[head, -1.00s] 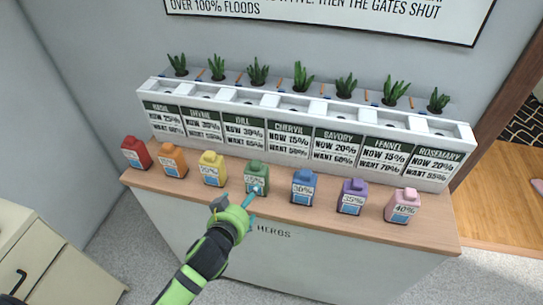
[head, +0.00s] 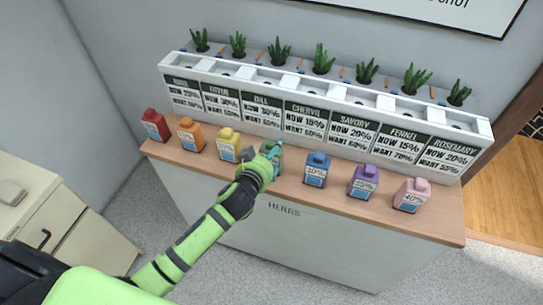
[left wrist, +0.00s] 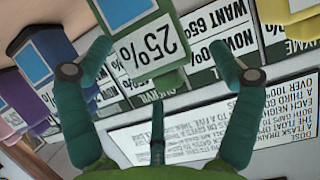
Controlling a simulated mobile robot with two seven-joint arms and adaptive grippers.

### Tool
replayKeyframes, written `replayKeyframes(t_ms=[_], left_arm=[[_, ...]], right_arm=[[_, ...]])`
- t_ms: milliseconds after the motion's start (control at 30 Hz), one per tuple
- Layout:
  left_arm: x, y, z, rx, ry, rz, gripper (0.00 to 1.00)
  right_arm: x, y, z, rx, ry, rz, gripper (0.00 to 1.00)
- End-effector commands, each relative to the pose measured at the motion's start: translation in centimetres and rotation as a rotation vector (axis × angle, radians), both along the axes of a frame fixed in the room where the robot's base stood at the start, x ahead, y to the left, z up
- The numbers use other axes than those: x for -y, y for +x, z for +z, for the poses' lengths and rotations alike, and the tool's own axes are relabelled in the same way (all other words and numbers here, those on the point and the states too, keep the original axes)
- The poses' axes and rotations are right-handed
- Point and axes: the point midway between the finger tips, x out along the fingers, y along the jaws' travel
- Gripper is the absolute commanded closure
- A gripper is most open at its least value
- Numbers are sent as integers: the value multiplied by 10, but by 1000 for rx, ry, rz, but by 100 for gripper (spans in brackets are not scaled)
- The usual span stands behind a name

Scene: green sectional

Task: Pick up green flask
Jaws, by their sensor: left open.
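The fingers are open, one on each side; whether either touches the flask I cannot tell. My right gripper is not in view.
A yellow flask (head: 228,146) stands to the left and a blue flask (head: 316,169) to the right, both close by. Red, orange, purple and pink flasks stand further out. Behind them is a white planter (head: 325,112) with herb signs. A cream cabinet (head: 60,215) is at lower left.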

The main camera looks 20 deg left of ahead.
Motion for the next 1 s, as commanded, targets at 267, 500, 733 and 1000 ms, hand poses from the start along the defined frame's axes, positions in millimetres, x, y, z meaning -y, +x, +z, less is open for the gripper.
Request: replayKeyframes(t_ms=[267,500,733,1000], left_arm=[[0,0,0,0,-1,0,77],[0,0,1,1,-1,-1,99],[0,0,6,3,-3,1,99],[0,1,56,9,-3,-1,100]], right_arm=[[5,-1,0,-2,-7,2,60],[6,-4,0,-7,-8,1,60],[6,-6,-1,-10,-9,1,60],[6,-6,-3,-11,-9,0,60]])
